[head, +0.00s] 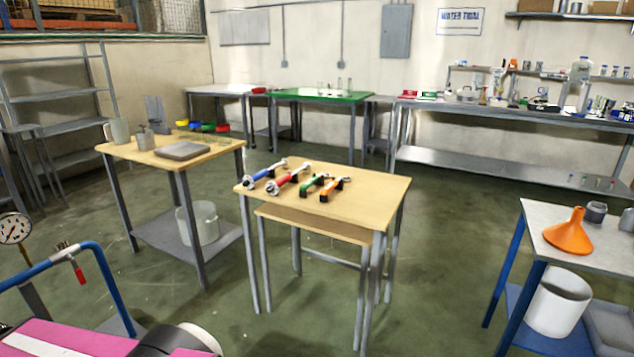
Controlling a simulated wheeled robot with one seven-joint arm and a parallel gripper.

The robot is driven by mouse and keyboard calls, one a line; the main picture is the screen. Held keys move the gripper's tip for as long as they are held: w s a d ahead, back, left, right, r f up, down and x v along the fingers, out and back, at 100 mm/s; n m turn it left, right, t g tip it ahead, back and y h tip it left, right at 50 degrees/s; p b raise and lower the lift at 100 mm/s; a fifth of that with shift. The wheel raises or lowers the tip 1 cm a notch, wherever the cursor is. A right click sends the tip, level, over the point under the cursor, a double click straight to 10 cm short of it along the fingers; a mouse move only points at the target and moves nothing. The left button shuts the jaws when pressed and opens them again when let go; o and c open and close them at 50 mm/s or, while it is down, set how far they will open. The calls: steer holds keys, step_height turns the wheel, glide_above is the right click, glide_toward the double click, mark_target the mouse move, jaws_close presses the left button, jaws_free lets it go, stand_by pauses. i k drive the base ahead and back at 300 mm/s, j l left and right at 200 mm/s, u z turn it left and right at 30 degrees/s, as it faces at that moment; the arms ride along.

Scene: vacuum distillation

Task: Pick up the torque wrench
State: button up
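Several wrench-like tools lie side by side on a small wooden-topped table (375,190) in the middle of the head view. From left to right they are a blue-handled tool (262,175), a red-handled tool (288,180), a green-handled tool (313,184) and an orange-handled tool (334,188). The blue and red ones look larger, with silvery ends. I cannot tell at this size which one is the torque wrench. My gripper is not in view.
A wooden table (222,148) with a grey tray stands left. A bench with an orange funnel (569,232) stands right. A blue rail (97,262), a gauge (14,228) and a pink-and-black shape fill the lower left. Green floor (440,270) is open between table and right bench.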

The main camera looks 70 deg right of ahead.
mark_target(306, 168)
steer(key=z, duration=2.65)
